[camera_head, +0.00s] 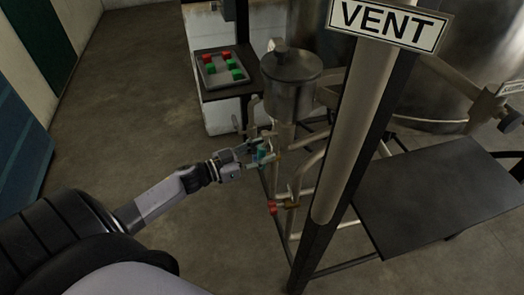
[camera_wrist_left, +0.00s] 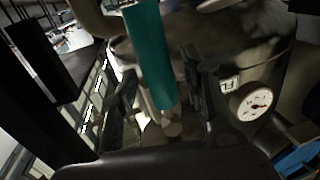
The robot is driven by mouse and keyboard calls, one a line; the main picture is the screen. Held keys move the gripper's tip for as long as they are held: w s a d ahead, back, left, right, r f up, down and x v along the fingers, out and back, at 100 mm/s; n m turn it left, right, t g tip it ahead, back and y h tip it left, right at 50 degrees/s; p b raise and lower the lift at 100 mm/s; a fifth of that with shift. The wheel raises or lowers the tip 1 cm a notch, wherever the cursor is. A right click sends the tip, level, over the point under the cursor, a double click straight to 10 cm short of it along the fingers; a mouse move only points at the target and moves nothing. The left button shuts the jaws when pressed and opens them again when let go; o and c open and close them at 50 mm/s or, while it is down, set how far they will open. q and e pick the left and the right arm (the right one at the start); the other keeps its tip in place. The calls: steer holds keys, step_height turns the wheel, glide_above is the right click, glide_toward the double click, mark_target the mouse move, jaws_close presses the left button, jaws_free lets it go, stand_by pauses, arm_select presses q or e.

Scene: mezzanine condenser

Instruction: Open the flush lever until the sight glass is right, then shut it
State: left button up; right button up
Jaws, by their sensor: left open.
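A teal lever handle (camera_head: 262,154) shows among the pipes below the metal pot, at my left gripper (camera_head: 260,153). In the left wrist view the teal handle (camera_wrist_left: 148,55) runs down from the top edge, between the two dark fingers of my open left gripper (camera_wrist_left: 160,95). I cannot tell whether the fingers touch it. A lever with a red grip (camera_head: 272,207) sits lower on the pipework. I cannot pick out the sight glass or its level for certain. My right gripper is not in view.
A lidded metal pot (camera_head: 290,85) stands above the pipes. A slanting post with a VENT sign (camera_head: 388,22) stands right of my gripper. A tray (camera_head: 221,68) holds red and green blocks. A dark table (camera_head: 440,195) is at right. A round gauge (camera_wrist_left: 252,101) shows in the wrist view.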

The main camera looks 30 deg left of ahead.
arm_select(q)
steer(key=shift+c, duration=0.6)
jaws_close()
stand_by(0.4)
